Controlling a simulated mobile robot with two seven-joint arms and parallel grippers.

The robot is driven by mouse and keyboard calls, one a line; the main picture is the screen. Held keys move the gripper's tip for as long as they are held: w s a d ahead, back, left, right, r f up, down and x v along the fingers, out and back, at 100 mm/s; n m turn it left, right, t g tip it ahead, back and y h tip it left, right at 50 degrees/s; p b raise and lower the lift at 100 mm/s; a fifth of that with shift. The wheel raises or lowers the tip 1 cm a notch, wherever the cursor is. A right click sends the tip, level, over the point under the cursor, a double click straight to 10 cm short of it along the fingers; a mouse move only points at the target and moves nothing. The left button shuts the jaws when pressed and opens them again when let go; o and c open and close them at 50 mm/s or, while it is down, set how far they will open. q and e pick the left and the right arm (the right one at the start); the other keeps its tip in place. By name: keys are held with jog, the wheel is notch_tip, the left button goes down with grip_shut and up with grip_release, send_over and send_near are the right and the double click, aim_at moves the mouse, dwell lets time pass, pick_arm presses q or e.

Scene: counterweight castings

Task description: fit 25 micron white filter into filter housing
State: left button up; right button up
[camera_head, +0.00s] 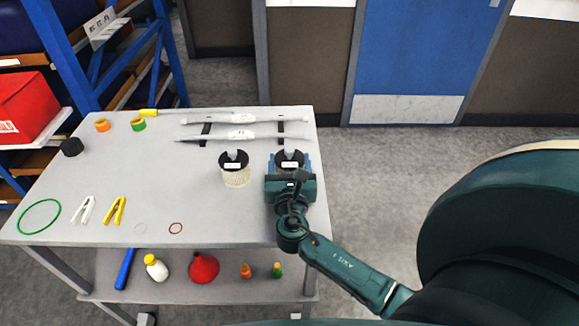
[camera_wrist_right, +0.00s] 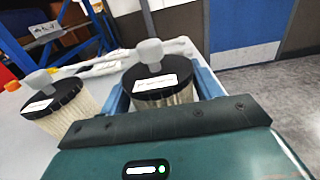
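Two pleated cream filters with black caps, pale knobs and white labels are near the table's right side. The left filter (camera_head: 235,178) stands free on the table; it also shows in the right wrist view (camera_wrist_right: 75,115). The right filter (camera_head: 289,158) is between the blue fingers of my right gripper (camera_head: 289,166); its black cap shows in the wrist view (camera_wrist_right: 160,76). The fingers flank it closely; whether they press on it is unclear. Its lower part is hidden by the gripper. The labels are too small to read. I cannot make out a filter housing. My left gripper is out of view.
Two long white tools (camera_head: 240,134) lie on black rests behind the filters. Rings, clips (camera_head: 115,210), tape rolls and a black cylinder (camera_head: 72,147) lie on the table's left. A lower shelf holds a red funnel (camera_head: 204,268) and bottles. Floor right of the table is clear.

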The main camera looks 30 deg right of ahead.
jog(key=c, duration=0.5)
